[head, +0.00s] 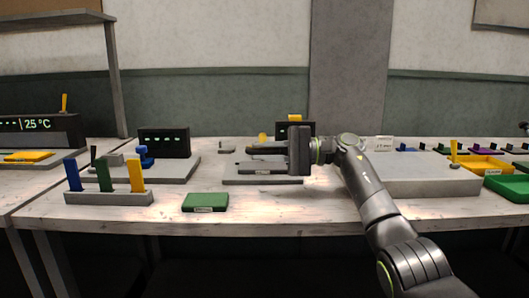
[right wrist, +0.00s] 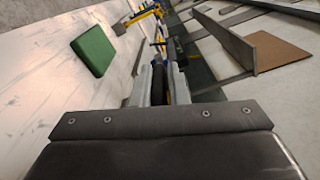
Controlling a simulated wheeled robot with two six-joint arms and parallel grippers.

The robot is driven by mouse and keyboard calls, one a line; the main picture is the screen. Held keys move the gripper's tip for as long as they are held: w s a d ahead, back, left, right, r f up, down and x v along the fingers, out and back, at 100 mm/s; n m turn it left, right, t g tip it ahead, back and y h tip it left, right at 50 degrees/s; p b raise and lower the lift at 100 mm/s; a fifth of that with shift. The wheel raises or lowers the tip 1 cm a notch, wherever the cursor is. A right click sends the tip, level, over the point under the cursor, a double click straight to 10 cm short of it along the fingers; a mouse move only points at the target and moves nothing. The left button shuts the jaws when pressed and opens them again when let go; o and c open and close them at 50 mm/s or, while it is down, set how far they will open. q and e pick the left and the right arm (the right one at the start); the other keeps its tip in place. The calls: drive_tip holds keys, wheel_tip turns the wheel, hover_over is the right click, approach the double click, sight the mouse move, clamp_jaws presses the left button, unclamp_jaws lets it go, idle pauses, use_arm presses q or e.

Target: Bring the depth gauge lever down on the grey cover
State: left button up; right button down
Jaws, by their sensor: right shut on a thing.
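My right gripper (head: 256,149) reaches in from the right above a low grey base (head: 235,179) with a small label. Its fingers point left. In the right wrist view the fingers (right wrist: 162,82) are shut on a dark rounded piece (right wrist: 158,88), which looks like the lever's handle. The gripper hides most of the lever and how far it is tilted. I cannot tell the grey cover apart from the base. A dark display (head: 282,131) with a yellow piece (head: 295,117) on top stands behind the gripper. My left gripper is not in view.
A green block (head: 205,202) lies in front of the base. A rack with blue, green and yellow levers (head: 108,198) stands at left. Another display unit (head: 164,142) is behind it. A wide grey box (head: 425,180) and yellow tray (head: 482,165) are at right.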

drive_tip(key=c, duration=1.5)
unclamp_jaws()
drive_tip(key=shift+o, duration=0.2)
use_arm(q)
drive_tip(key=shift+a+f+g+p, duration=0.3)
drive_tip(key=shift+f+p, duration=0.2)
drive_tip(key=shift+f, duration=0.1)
use_arm(e)
drive_tip(key=d, duration=1.7)
drive_tip(key=shift+d, duration=0.25)
